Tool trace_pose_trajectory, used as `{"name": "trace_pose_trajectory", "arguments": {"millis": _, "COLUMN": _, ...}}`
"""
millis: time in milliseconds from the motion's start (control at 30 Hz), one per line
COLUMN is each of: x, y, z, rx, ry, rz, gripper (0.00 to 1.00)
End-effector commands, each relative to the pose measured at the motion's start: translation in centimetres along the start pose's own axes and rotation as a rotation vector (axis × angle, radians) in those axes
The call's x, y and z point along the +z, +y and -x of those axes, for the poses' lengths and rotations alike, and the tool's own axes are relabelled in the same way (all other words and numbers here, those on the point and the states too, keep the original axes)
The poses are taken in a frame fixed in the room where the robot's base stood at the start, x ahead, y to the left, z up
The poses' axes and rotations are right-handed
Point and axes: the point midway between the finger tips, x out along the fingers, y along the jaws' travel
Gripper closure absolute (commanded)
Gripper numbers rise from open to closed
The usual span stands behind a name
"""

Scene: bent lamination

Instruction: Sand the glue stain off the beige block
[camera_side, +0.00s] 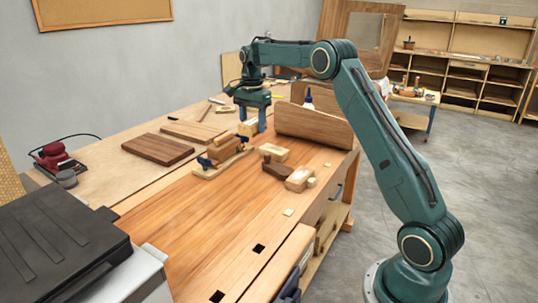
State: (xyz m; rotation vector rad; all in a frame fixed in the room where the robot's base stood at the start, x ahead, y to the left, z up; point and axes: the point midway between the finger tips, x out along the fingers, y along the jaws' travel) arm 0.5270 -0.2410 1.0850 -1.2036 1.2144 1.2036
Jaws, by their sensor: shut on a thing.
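My gripper (252,120) is at the far part of the workbench, pointing down, with its blue fingers around a small pale beige block (248,128). It is shut on that block, low over the bench; I cannot tell if the block touches the top. Another beige block (274,152) lies in front of the gripper, with a dark brown piece and a pale-and-brown block (298,178) nearer the camera. No glue stain can be made out at this size. I cannot tell which of these is the sanding tool.
A clamped wood stack (220,158) stands just in front of the gripper. A wooden panel (314,126) with a glue bottle (308,98) behind it stands to its right. A dark board (157,148) and red sander (55,158) lie left. The near bench top (190,225) is mostly clear.

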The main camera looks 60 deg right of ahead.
Motion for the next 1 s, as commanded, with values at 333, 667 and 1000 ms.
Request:
{"name": "trace_pose_trajectory", "arguments": {"millis": 333, "x": -5.5, "y": 7.0, "z": -2.8, "rx": 0.001, "ry": -0.001, "rz": -0.005, "gripper": 0.68}}
{"name": "trace_pose_trajectory", "arguments": {"millis": 667, "x": -8.3, "y": 13.2, "z": -5.0, "rx": 0.000, "ry": -0.001, "rz": -0.002, "gripper": 0.68}}
{"name": "trace_pose_trajectory", "arguments": {"millis": 1000, "x": -8.9, "y": 15.1, "z": -5.7, "rx": -0.001, "ry": -0.001, "rz": 0.000, "gripper": 0.68}}
